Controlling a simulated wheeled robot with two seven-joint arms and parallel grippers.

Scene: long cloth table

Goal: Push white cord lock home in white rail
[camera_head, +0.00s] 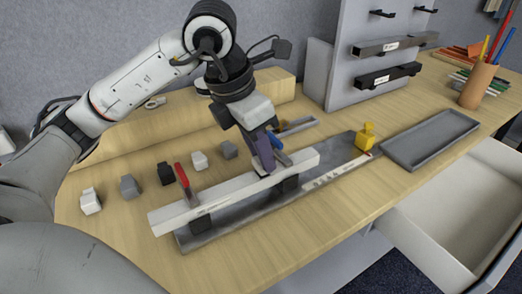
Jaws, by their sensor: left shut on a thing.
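The white rail (222,199) is a long pale bar lying diagonally across the middle of the table, in a grey fixture (235,222) with black blocks under it. My left gripper (264,170) points down at the rail's right half, its fingertips at the rail's upper edge. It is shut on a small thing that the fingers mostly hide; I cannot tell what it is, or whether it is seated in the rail. My right gripper is out of view.
A red-handled part (183,180) stands by the rail's left half, and a blue part (275,141) is beside my gripper. Grey and black blocks (166,173) stand behind. A yellow piece (366,136), an empty grey tray (430,139) and an open drawer (450,215) are at right.

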